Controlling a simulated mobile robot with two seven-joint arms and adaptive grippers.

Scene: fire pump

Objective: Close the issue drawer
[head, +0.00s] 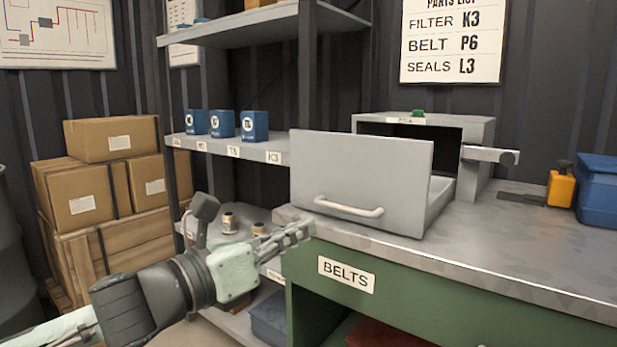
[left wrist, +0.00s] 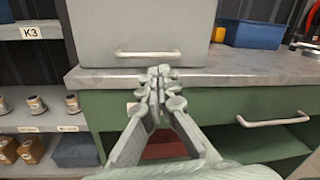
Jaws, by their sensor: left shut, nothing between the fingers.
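The issue drawer (head: 361,173) is a grey box drawer pulled out of a grey cabinet (head: 480,132) on the workbench. Its front panel faces me and carries a pale bar handle (head: 348,207). The handle also shows in the left wrist view (left wrist: 148,54). My left gripper (head: 298,233) is shut and empty, just below and left of the drawer front in the head view. In the left wrist view its fingertips (left wrist: 160,75) are together, a little below the handle and apart from it as far as I can tell. My right gripper is not in view.
The workbench top (head: 520,240) has a green front labelled BELTS (head: 346,275). A shelf (head: 225,147) with blue boxes stands left of the drawer. Cardboard boxes (head: 100,190) are stacked at left. A blue bin (head: 598,185) and a yellow item (head: 560,188) sit at right.

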